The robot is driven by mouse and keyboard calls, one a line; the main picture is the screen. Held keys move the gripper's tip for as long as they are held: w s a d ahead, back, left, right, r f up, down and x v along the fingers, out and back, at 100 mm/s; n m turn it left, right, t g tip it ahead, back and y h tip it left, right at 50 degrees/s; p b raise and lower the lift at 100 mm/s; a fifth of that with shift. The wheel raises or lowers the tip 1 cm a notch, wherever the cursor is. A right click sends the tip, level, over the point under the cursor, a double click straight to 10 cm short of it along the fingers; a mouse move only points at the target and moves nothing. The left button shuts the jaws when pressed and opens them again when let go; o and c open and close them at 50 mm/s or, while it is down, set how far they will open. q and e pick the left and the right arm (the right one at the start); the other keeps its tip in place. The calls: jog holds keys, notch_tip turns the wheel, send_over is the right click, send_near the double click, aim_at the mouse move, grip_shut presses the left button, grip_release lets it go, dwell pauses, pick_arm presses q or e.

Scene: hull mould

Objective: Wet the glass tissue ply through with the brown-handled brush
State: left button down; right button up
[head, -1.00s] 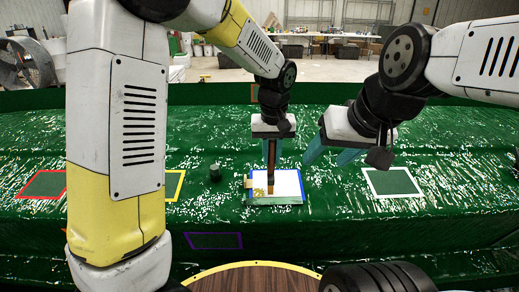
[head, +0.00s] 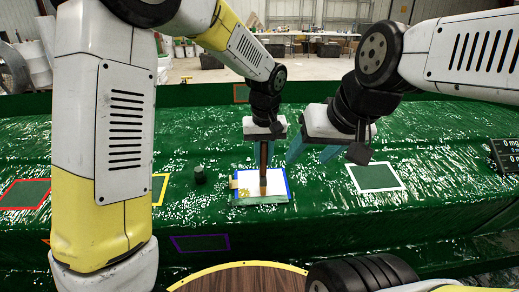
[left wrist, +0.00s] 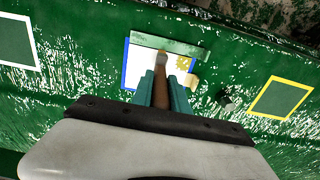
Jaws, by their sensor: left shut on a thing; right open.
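My left gripper (head: 264,140) is shut on the brown-handled brush (head: 263,160), held upright with its bristle end down. The bristle end is at the white glass tissue ply (head: 276,182), near its middle; I cannot tell how firmly it touches. The ply has a blue border, and a yellowish speckled patch (head: 243,195) shows at its left side. In the left wrist view the brush (left wrist: 160,92) points over the ply (left wrist: 143,62), with the patch (left wrist: 184,62) to the right of the bristles. My right gripper (head: 308,153) is open and empty, above and right of the ply.
A small dark green cylinder (head: 200,175) stands left of the ply. White (head: 376,177), yellow (head: 160,190), red (head: 22,194) and purple (head: 202,243) outlined patches mark the glossy green mould (head: 420,205). A round wooden top (head: 240,281) lies at the front.

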pick_arm(q)
jog(key=shift+f, duration=0.4)
dwell(0.3)
jog(key=shift+r, duration=0.8)
jog(key=w+a, duration=0.3)
jog(key=a, duration=0.1)
jog(key=shift+w+r, duration=0.25)
jog(key=shift+w, duration=0.15)
jog(key=shift+w+f, duration=0.1)
jog(key=shift+f, duration=0.65)
